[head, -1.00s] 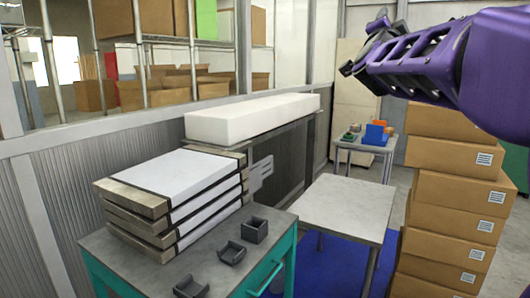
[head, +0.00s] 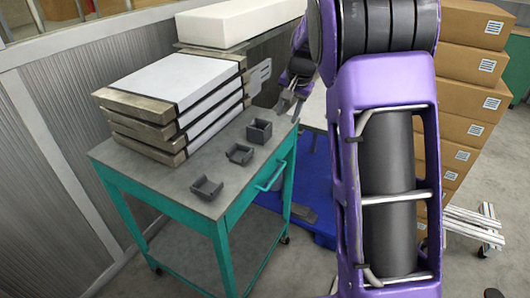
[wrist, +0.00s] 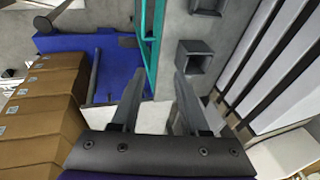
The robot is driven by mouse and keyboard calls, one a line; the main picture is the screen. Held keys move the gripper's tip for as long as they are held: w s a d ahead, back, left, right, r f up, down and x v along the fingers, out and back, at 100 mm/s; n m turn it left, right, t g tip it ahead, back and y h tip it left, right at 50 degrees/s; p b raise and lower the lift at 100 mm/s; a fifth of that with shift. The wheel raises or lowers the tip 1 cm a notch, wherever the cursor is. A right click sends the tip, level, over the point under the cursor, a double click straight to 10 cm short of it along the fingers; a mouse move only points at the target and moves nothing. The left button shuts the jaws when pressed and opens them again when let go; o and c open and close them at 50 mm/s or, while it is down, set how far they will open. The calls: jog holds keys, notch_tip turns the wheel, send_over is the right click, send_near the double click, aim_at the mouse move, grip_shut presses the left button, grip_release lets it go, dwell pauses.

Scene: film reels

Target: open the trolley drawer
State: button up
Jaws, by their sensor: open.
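The teal trolley (head: 212,226) with a grey top stands at centre left in the head view. Its drawer front (head: 246,203) is on the right side, with a teal bar handle (head: 271,178); the drawer looks shut. My gripper (head: 290,108) is open and empty, beyond the handle near the trolley's far right corner, and apart from the handle. In the wrist view, the open fingers (wrist: 155,82) point toward the trolley's teal edge (wrist: 153,45), with the grey top to the right. My arm hides part of the area right of the trolley.
Stacked cardboard boxes (head: 470,75) stand at the far right.

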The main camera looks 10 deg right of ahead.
jog(key=s+f+g, duration=0.3)
jog(key=s+f, duration=0.1)
jog(key=b, duration=0.2)
send_near(274, 177)
jog(key=shift+y, duration=0.4)
notch_tip(274, 177, down, 8)
jog(key=shift+w+a+r, duration=0.15)
jog(key=shift+w+a, duration=0.05)
grip_shut()
dwell(0.8)
